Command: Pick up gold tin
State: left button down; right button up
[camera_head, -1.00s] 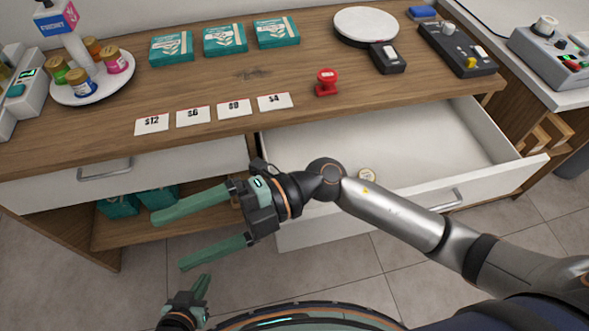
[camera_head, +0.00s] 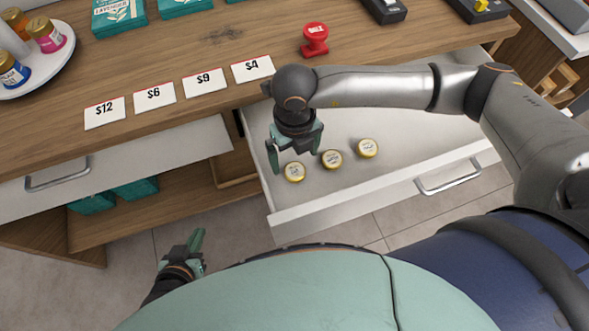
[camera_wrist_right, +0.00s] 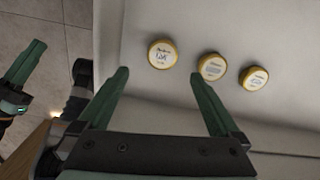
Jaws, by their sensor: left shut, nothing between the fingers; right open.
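Three small round gold tins with pale labelled lids lie in a row in the open white drawer: the left tin (camera_head: 294,171), the middle tin (camera_head: 332,159) and the right tin (camera_head: 367,148). They also show in the right wrist view as a left tin (camera_wrist_right: 162,54), a middle tin (camera_wrist_right: 212,67) and a right tin (camera_wrist_right: 254,78). My right gripper (camera_head: 295,165) is open and empty, pointing down over the drawer close to the left tin. In the wrist view its fingers are apart, with the left tin beyond them. My left gripper (camera_head: 197,241) is shut and empty, low in front of the counter.
The open drawer (camera_head: 420,150) has raised walls around the tins and a handle (camera_head: 449,178) on its front. The drawer floor right of the tins is clear.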

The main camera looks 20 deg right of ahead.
aim_at(295, 171)
jog(key=shift+w+d+f, duration=0.1)
jog(key=shift+w+f, duration=0.05)
jog(key=shift+f, duration=1.65)
jog(key=shift+w+f, duration=0.15)
jog(key=shift+f, duration=1.6)
jog(key=shift+c, duration=0.3)
jog(key=c, duration=1.4)
